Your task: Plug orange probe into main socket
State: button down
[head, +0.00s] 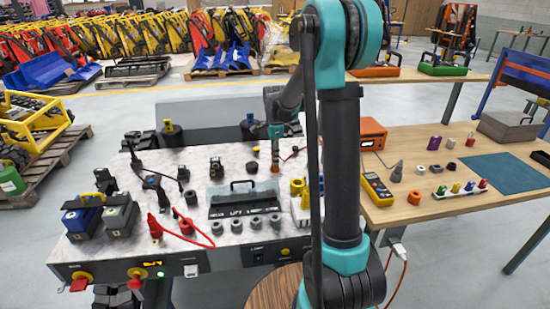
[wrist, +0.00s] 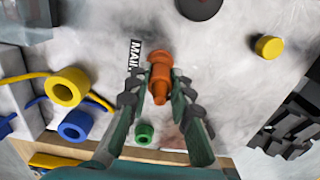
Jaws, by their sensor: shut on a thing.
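The orange probe (wrist: 160,72) is between the fingers of my gripper (wrist: 162,95) in the wrist view, over the pale marbled panel (wrist: 225,75). A black label (wrist: 135,56) reading "MAI", its end covered, lies just left of the probe. The main socket itself is not clearly visible; the probe and fingers cover the spot beside the label. In the head view my gripper (head: 275,135) points down at the back right of the panel, with the orange probe (head: 275,152) below it. I cannot tell whether the probe's tip is in a socket.
A yellow ring (wrist: 67,86), blue ring (wrist: 75,126) and green ring (wrist: 145,133) lie near the fingers. A yellow knob (wrist: 268,46) is to the right. On the panel stand a dark case (head: 245,205) and a red lead (head: 155,225). A wooden table (head: 440,205) is at right.

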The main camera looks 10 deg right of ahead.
jog(key=shift+f, duration=0.25)
dwell(0.3)
jog(key=c, duration=1.3)
grip_release()
